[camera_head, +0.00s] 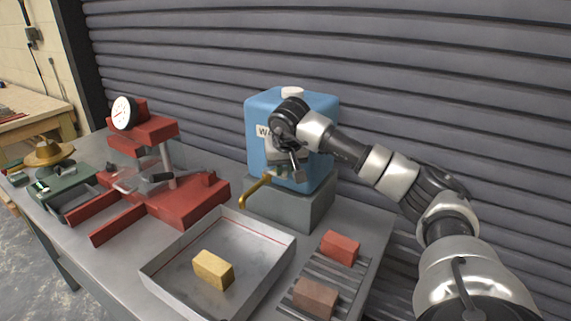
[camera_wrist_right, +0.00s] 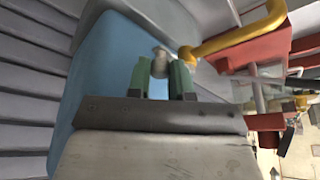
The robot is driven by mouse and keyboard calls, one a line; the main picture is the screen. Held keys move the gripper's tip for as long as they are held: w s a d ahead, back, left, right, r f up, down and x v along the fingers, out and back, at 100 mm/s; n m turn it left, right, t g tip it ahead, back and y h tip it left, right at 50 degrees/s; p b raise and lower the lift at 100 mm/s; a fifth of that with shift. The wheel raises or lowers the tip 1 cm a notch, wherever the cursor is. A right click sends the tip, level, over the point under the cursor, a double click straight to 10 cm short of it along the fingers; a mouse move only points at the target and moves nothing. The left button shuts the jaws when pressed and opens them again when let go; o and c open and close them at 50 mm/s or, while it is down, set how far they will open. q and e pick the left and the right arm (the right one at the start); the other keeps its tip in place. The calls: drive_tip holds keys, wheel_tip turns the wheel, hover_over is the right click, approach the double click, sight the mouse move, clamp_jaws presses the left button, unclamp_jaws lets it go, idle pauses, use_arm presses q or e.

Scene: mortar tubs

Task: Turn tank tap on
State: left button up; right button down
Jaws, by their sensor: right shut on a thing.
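The blue water tank (camera_head: 322,165) stands on a grey block at the back of the bench. Its brass tap spout (camera_head: 254,190) sticks out from the front and bends down over the tray; it also shows in the right wrist view (camera_wrist_right: 240,40). My right gripper (camera_head: 284,176) is at the tank's front, just above the spout. In the right wrist view its green fingers (camera_wrist_right: 160,80) are shut on a small metal tap handle (camera_wrist_right: 159,62). My arm hides part of the tank's front and label. My left gripper is not in view.
A metal tray (camera_head: 165,275) holding a yellow brick (camera_head: 213,269) lies in front of the tank. Two reddish bricks (camera_head: 341,247) (camera_head: 315,297) lie on a slatted rack at right. A red press (camera_head: 175,190) with a dial stands left. A grey shutter (camera_head: 400,60) rises close behind.

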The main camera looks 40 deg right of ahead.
drive_tip(key=shift+w+a+r+m+g+h+p, duration=0.1)
drive_tip(key=shift+w+a+m+g+h+p, duration=0.45)
drive_tip(key=shift+m, duration=2)
drive_tip(key=shift+w+a+f+m+g+h+p, duration=0.1)
drive_tip(key=shift+w+a+m+g+p, duration=0.8)
drive_tip(key=shift+a+m+p, duration=1.25)
drive_tip(key=shift+w+a+r+m+g+h+p, duration=0.2)
drive_tip(key=shift+w+a+m+g+p, duration=0.55)
drive_tip(key=shift+m, duration=2.15)
drive_tip(key=shift+s+d+f+g, duration=0.1)
drive_tip(key=shift+s+d+g, duration=0.05)
drive_tip(key=shift+s+g, duration=0.2)
drive_tip(key=c, duration=1)
unclamp_jaws()
drive_tip(key=shift+c, duration=0.2)
drive_tip(key=b+v, duration=0.1)
drive_tip(key=v, duration=0.3)
drive_tip(key=shift+w, duration=0.15)
drive_tip(key=v, duration=0.6)
drive_tip(key=shift+a+r, duration=0.2)
drive_tip(key=shift+r, duration=0.1)
